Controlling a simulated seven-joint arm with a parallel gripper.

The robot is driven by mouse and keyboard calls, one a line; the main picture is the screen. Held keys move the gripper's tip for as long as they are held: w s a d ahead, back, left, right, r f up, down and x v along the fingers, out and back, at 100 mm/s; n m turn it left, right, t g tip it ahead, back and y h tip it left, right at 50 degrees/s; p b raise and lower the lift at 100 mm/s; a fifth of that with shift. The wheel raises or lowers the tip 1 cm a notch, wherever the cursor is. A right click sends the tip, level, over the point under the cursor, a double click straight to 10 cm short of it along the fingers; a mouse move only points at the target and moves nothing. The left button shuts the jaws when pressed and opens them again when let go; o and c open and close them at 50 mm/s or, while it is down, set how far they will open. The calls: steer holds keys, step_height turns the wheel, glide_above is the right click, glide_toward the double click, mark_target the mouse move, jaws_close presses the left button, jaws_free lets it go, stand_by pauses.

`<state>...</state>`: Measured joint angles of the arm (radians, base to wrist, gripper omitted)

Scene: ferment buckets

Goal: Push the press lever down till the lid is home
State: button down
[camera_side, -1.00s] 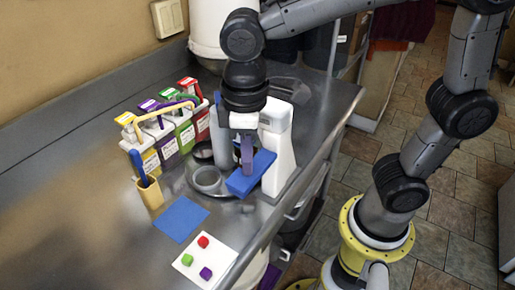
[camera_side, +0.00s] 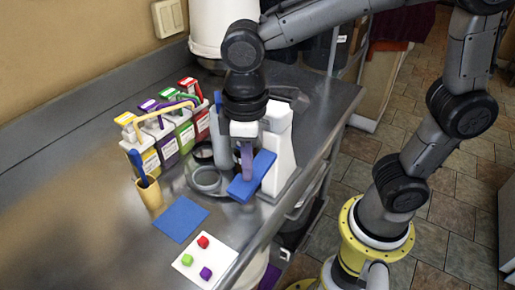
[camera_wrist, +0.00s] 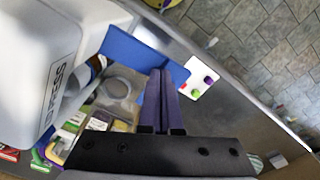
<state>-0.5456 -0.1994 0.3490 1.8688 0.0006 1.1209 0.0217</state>
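The white press (camera_side: 281,148) stands on the counter and is marked PRESS on its housing in the wrist view (camera_wrist: 35,75). Its blue lever (camera_side: 252,177) slopes down toward the front left in the side view; it also shows in the wrist view (camera_wrist: 135,50). My gripper (camera_side: 247,172) points down at the lever, its purple fingers together and empty. The fingertips (camera_wrist: 161,74) overlap the lever in both views; firm contact is hard to tell. The lid under the press is hidden behind the lever and my gripper.
A grey ring-shaped holder (camera_side: 206,179) sits left of the press. Several labelled containers (camera_side: 166,142) with a yellow handle stand behind it. A tan cup (camera_side: 150,194) holds a blue tool. A blue mat (camera_side: 181,219) and a white card (camera_side: 205,259) with coloured cubes lie in front.

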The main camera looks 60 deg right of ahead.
step_height(320, 180, up, 14)
stand_by(2.3)
steer(key=s+d+m+t, duration=0.2)
steer(key=s+d+m, duration=0.25)
steer(key=d, duration=0.65)
steer(key=s+d+f+t, duration=0.1)
steer(key=s+d+f, duration=0.1)
steer(key=f, duration=0.3)
steer(key=s+d+f+m+t, duration=0.1)
steer(key=s+d+f+t, duration=0.1)
steer(key=f, duration=0.3)
steer(key=shift+d+f+t, duration=0.15)
steer(key=shift+f+t, duration=0.15)
steer(key=shift+f, duration=0.1)
